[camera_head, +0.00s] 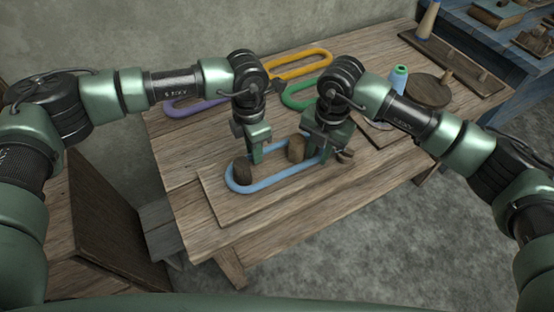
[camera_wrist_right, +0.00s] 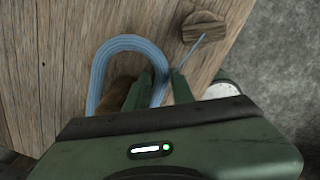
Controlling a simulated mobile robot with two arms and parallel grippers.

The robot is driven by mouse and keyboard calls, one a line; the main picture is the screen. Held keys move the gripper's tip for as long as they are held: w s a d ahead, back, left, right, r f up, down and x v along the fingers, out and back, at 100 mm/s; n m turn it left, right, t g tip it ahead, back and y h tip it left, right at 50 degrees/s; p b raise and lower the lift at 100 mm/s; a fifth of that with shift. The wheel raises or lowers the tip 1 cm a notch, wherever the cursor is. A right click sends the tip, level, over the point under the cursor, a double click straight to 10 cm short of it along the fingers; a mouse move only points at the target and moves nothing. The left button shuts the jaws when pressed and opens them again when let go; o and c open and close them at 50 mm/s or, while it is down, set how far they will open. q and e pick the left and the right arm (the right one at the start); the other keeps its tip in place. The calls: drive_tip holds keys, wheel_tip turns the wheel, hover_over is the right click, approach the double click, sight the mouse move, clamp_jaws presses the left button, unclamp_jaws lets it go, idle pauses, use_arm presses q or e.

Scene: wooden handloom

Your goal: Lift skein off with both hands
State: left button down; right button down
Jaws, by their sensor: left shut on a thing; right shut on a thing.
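A light blue skein (camera_head: 262,185) forms a long loop around two brown wooden pegs, the left peg (camera_head: 242,171) and the right peg (camera_head: 295,149), on a flat board. My left gripper (camera_head: 257,156) is shut on the skein's far side, between the pegs. My right gripper (camera_head: 318,163) is shut on the skein near its right end, beside the right peg. In the right wrist view, the skein's rounded end (camera_wrist_right: 125,43) runs to between the fingers (camera_wrist_right: 168,82). The peg there is mostly hidden by the gripper.
A small wooden cleat (camera_head: 346,156) with a thin blue strand is right of my right gripper. Purple (camera_head: 190,106), orange (camera_head: 300,63) and green (camera_head: 297,96) skeins lie behind. A cyan spool (camera_head: 399,78) and a round wooden disc (camera_head: 428,88) stand at the right.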

wheel_tip(320, 180, up, 11)
drive_tip(key=p, duration=1)
drive_tip(key=shift+f, duration=0.15)
drive_tip(key=shift+f, duration=0.1)
drive_tip(key=shift+s, duration=0.1)
idle(0.3)
